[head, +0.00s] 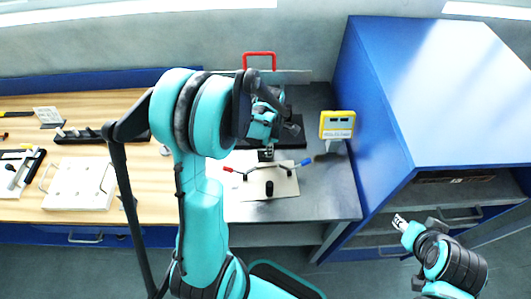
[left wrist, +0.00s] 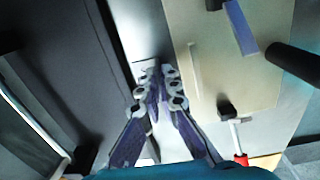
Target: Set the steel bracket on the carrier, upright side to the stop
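My left gripper (head: 266,153) points down at the back edge of a pale plate (head: 245,209) on the grey bench; its arm covers much of that area. In the left wrist view its fingers (left wrist: 156,82) converge to a narrow gap. A small pale grey piece (left wrist: 150,68) shows at the fingertips; I cannot tell whether it is the steel bracket, or whether it is gripped. I cannot make out the carrier or its stop for sure. My right gripper (head: 401,222) is at the lower right, away from the bench; its opening is unclear.
Clamp levers with a red grip (head: 228,169) and a blue grip (head: 306,162) stand on the plate, close to my left gripper. A yellow display unit (head: 337,125) and a blue cabinet (head: 385,100) are to the right. A wooden bench (head: 150,205) lies left.

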